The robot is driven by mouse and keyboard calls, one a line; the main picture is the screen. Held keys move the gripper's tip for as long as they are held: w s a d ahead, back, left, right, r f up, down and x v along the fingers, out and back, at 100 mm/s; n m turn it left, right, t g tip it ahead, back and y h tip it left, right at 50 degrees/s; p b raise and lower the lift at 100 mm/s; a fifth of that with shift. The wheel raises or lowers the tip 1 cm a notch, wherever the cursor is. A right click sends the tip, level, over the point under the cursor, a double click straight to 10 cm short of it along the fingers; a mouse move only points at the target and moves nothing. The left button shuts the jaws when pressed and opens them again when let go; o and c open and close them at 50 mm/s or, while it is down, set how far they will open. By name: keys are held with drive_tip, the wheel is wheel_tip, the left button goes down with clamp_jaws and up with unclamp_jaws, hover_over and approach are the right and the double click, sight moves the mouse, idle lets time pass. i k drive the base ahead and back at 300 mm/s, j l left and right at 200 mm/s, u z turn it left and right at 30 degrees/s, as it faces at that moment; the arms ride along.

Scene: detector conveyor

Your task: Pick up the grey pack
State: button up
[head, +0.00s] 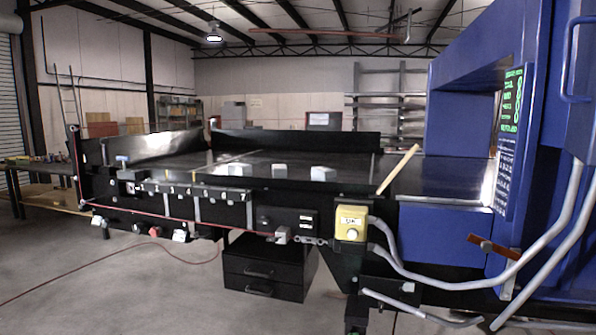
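The right block (322,173) is whitish and low, near the front edge of the bed. I cannot tell for sure which of them is the grey pack. They stand apart from each other. My gripper is not in view.
A blue detector housing (460,120) with a green-lit panel (511,125) stands at the right. A wooden stick (398,169) leans at the conveyor's front edge. A yellow box (350,222) and grey hoses (440,279) project in front. Floor at front left is mostly clear.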

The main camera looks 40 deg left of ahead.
sight(279, 170)
drive_tip(key=u, duration=1.65)
drive_tip(key=i+j+z, duration=0.15)
drive_tip(key=z, duration=0.2)
drive_tip(key=i+j+z, duration=0.1)
drive_tip(key=z, duration=0.25)
drive_tip(key=i+j+z, duration=0.1)
drive_tip(key=j, duration=0.3)
drive_tip(key=i+j+z, duration=0.1)
drive_tip(key=j, duration=0.3)
drive_tip(key=i+j+z, duration=0.15)
drive_tip(key=j, duration=0.25)
drive_tip(key=i+j+z, duration=0.1)
drive_tip(key=j, duration=0.3)
drive_tip(key=i+j+z, duration=0.1)
drive_tip(key=j, duration=0.35)
drive_tip(key=i, duration=0.1)
